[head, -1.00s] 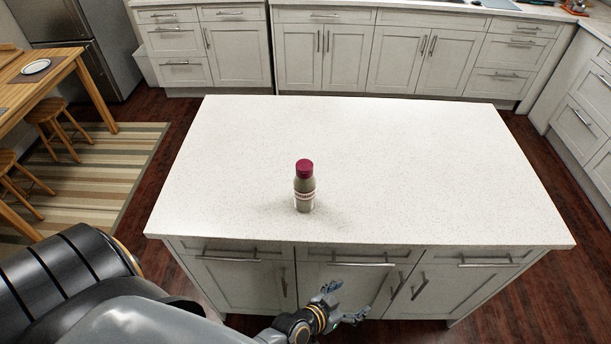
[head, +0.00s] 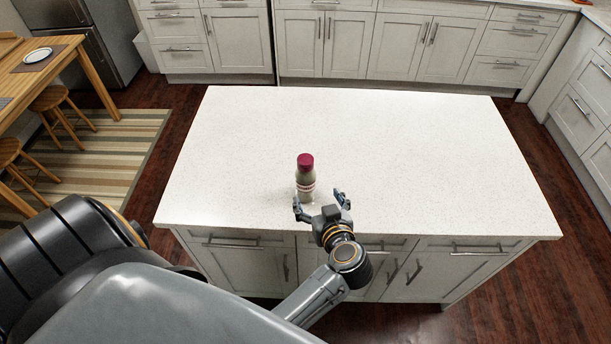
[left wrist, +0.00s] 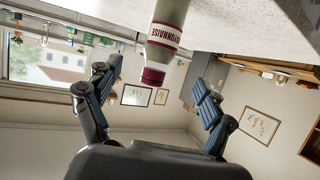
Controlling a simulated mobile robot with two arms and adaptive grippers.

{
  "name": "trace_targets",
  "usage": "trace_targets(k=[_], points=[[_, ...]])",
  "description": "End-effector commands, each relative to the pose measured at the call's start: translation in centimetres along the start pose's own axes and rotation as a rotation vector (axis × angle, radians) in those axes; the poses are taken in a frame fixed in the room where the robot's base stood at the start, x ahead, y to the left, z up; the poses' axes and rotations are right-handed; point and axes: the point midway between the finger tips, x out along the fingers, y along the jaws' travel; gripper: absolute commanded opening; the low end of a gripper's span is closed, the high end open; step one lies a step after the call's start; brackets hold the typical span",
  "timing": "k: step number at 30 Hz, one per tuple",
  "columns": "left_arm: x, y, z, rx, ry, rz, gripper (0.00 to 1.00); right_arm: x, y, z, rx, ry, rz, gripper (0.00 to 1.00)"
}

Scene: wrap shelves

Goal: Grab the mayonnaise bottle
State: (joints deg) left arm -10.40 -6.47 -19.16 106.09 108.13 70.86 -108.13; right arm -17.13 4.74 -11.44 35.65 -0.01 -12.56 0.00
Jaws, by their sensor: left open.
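The mayonnaise bottle (head: 305,178) stands upright on the white island top near its front edge. It has a dark red cap and a pale body with a label. My left gripper (head: 319,197) is open at the island's front edge, just in front of the bottle and slightly to its right. In the left wrist view the bottle (left wrist: 164,38) appears upside down, cap downward, with MAYONNAISE on its label. It lies beyond and between the spread fingers of my left gripper (left wrist: 156,106), which look empty. My right gripper is in neither view.
The white island top (head: 430,150) is bare apart from the bottle. Cabinet doors with handles (head: 240,262) are below its front edge. A wooden table (head: 45,75) with a plate and stools stands at the left. Cabinets line the back and right.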

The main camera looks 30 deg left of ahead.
Motion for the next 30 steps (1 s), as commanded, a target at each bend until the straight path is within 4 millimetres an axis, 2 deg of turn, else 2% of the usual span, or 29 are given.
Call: trace_targets(k=[1, 9, 12, 20, 30], points=[[1.2, 0.0, 0.5, -0.002, 0.005, 0.0, 0.82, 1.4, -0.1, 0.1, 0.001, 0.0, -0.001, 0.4], [5.7, 0.0, 0.5, -0.002, 0.007, 0.002, 0.82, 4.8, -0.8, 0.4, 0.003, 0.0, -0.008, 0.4], [6.6, 0.0, 0.3, -0.003, 0.006, 0.002, 0.82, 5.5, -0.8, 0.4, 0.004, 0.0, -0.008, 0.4], [7.6, 0.0, 0.3, -0.003, 0.006, 0.003, 0.82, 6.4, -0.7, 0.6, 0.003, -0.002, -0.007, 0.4], [10.7, -0.2, 1.1, -0.004, 0.008, 0.002, 0.82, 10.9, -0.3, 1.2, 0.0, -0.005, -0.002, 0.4]])
